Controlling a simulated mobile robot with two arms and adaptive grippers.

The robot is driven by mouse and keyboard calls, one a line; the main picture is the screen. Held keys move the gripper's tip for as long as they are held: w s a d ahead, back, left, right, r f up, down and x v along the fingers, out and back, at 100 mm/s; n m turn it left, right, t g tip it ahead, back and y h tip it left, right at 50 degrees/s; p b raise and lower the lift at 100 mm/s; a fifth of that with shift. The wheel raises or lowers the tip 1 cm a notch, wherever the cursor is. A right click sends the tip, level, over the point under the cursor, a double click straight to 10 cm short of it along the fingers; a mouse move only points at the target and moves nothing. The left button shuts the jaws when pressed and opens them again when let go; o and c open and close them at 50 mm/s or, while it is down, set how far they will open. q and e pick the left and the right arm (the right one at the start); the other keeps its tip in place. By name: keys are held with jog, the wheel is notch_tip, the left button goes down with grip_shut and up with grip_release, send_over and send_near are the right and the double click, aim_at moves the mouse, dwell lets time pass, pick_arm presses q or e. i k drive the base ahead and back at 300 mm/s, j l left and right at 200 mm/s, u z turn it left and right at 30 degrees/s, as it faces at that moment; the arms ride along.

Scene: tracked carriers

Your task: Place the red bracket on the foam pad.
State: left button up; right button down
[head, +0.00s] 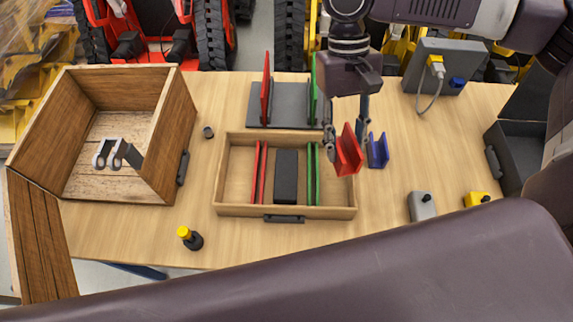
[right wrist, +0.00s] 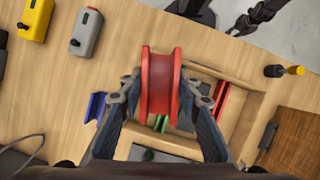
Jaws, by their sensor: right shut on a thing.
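My right gripper (head: 348,150) is shut on the red bracket (head: 348,157), a channel shape with two upright flanges. It holds the bracket near the right end of the shallow wooden tray (head: 287,212). In the right wrist view the red bracket (right wrist: 161,83) sits between the two fingers. A dark grey block (head: 286,177), probably the foam pad, lies in the middle of the tray, left of the gripper. A blue bracket (head: 378,150) stands just right of the gripper. My left gripper is not in view.
Red panels (head: 258,172) and green panels (head: 313,174) stand in the tray. Behind it is a dark rack (head: 287,108) with upright panels. An open wooden crate (head: 176,140) stands left. Grey (head: 422,206) and yellow (head: 477,199) boxes lie right. The front table strip is mostly clear.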

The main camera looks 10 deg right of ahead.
aim_at(288, 174)
jog(key=u, duration=1.5)
jog(key=k+l+u, duration=0.1)
jog(key=k, duration=0.6)
jog(key=k+l+u, duration=0.15)
jog(key=k, duration=0.5)
